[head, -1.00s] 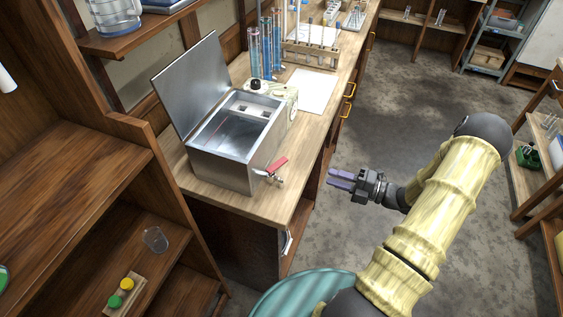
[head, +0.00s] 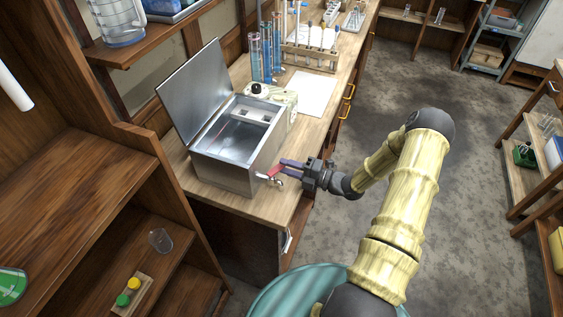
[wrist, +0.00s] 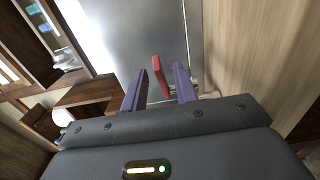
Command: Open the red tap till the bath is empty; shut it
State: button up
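The metal bath (head: 222,170) stands on the wooden bench with its lid (head: 194,92) raised. Its inside (head: 240,134) looks shiny; I cannot tell the water level. The red tap handle (head: 274,172) is on the bath's front right wall, above a small metal spout (head: 277,183). My gripper (head: 285,168) is at the tap, coming from the right. In the wrist view my gripper (wrist: 160,85) is open, and the red handle (wrist: 159,76) stands between and beyond its two purple fingers, with gaps on both sides.
A white sheet (head: 303,93) and test tube racks (head: 310,58) lie farther back on the bench. Wooden shelves (head: 70,205) fill the left.

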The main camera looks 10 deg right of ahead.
jog(key=shift+x, duration=1.2)
jog(key=shift+c, duration=0.2)
grip_shut()
jog(key=shift+f, duration=0.1)
